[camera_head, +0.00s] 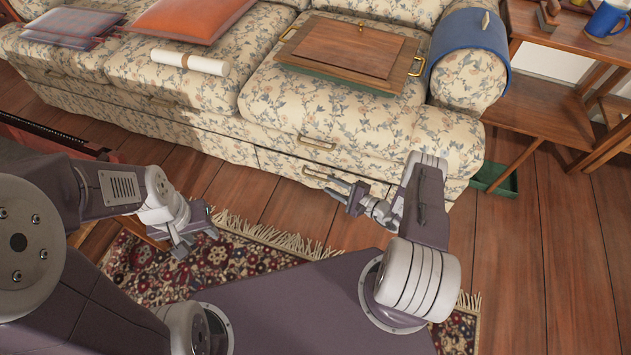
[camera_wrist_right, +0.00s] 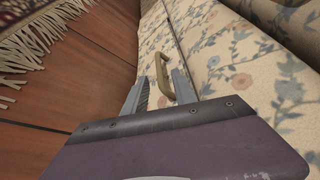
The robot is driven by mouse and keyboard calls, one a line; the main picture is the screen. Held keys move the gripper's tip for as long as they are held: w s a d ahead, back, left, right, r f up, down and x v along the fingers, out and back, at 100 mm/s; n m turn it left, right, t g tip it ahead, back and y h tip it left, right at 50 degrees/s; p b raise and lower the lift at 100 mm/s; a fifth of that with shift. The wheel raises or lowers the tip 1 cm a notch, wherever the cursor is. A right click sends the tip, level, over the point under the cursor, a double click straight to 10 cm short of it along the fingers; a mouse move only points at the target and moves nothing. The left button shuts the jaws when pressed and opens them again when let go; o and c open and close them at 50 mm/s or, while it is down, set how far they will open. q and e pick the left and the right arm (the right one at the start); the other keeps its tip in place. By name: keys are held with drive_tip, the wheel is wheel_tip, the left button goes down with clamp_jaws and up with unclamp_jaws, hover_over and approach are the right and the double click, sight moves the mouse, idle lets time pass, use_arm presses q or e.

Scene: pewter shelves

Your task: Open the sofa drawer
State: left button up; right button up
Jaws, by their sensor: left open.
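The sofa (camera_head: 225,125) has a floral fabric front with brass handles on it. One handle (camera_head: 317,143) sits on the upper front band. A lower handle (camera_head: 313,174) is on the drawer front (camera_head: 275,163) near the floor, which looks flush with the sofa. My right gripper (camera_head: 335,188) is at this lower handle. In the right wrist view the handle (camera_wrist_right: 162,75) shows ahead of and between the two parted fingers of my right gripper (camera_wrist_right: 160,92); contact cannot be told. My left gripper (camera_head: 197,234) is open and empty above the rug, away from the sofa.
A patterned rug with fringe (camera_head: 240,262) lies on the wooden floor (camera_head: 520,240). A wooden tray (camera_head: 350,55), a rolled paper (camera_head: 190,62) and an orange cushion (camera_head: 190,18) rest on the sofa. A wooden side table (camera_head: 540,110) and green box (camera_head: 495,180) stand at right.

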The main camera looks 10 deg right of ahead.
sight(317, 178)
drive_tip(key=b+x, duration=0.1)
drive_tip(key=x, duration=0.1)
drive_tip(key=b+x, duration=0.1)
drive_tip(key=x, duration=0.1)
drive_tip(key=b+x, duration=0.1)
drive_tip(key=x, duration=0.1)
drive_tip(key=shift+w+a+f+b, duration=0.15)
drive_tip(key=shift+a+f+b, duration=0.05)
drive_tip(key=shift+f+b, duration=0.15)
drive_tip(key=shift+w+a+r, duration=0.15)
drive_tip(key=shift+w+a, duration=0.05)
drive_tip(key=shift+w, duration=0.1)
clamp_jaws()
idle(0.7)
